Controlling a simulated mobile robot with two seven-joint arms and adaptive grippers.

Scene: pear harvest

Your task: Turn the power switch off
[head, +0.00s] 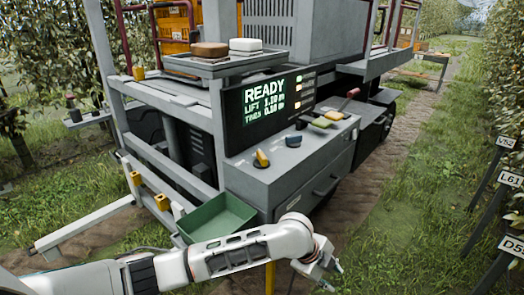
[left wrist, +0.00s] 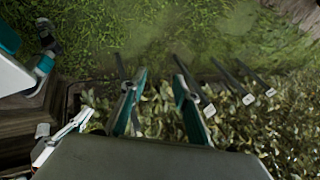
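The grey control console (head: 300,165) stands in the middle of the head view. No label shows which is the power switch. The console's screen (head: 271,97) is lit and reads READY. My left gripper (head: 329,272) is in front of the console, low and apart from it. In the left wrist view its two fingers (left wrist: 160,90) are spread with nothing between them.
A green tray (head: 216,219) sits at the console's left front. A raised platform (head: 214,64) behind holds a brown and a white block. Signposts (head: 509,179) stand at the right, by a hedge. Grass and a dirt path lie open right of the console.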

